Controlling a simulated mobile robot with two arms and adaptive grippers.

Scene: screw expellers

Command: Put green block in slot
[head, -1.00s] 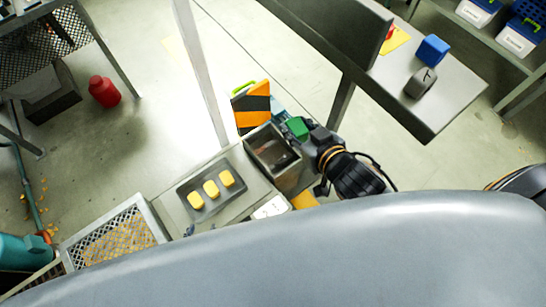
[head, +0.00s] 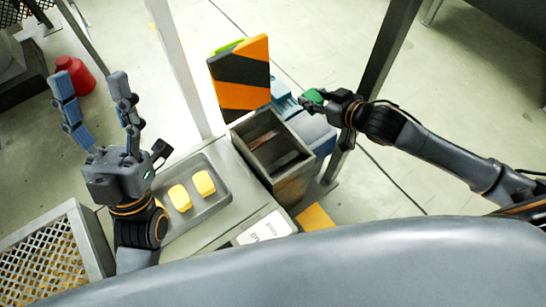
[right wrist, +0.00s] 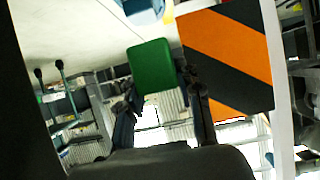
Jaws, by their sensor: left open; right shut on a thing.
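The green block (head: 312,97) is held in my right gripper (head: 322,97), which is shut on it. They are to the right of the striped panel and above and behind the open metal box. The block also shows in the right wrist view (right wrist: 152,67), between the fingers (right wrist: 165,88). The open-topped metal box (head: 300,187) has a dark interior with a bar across it; I cannot tell whether this is the slot. My left gripper (head: 95,90) is open and empty, with its fingers pointing up, left of the tray.
A grey tray (head: 217,201) holds yellow blocks (head: 179,198). An orange and black striped panel (head: 240,75) stands behind the metal box; it also shows in the right wrist view (right wrist: 228,50). A mesh-sided bin (head: 95,240) is at lower left. A red container (head: 78,75) stands on the floor.

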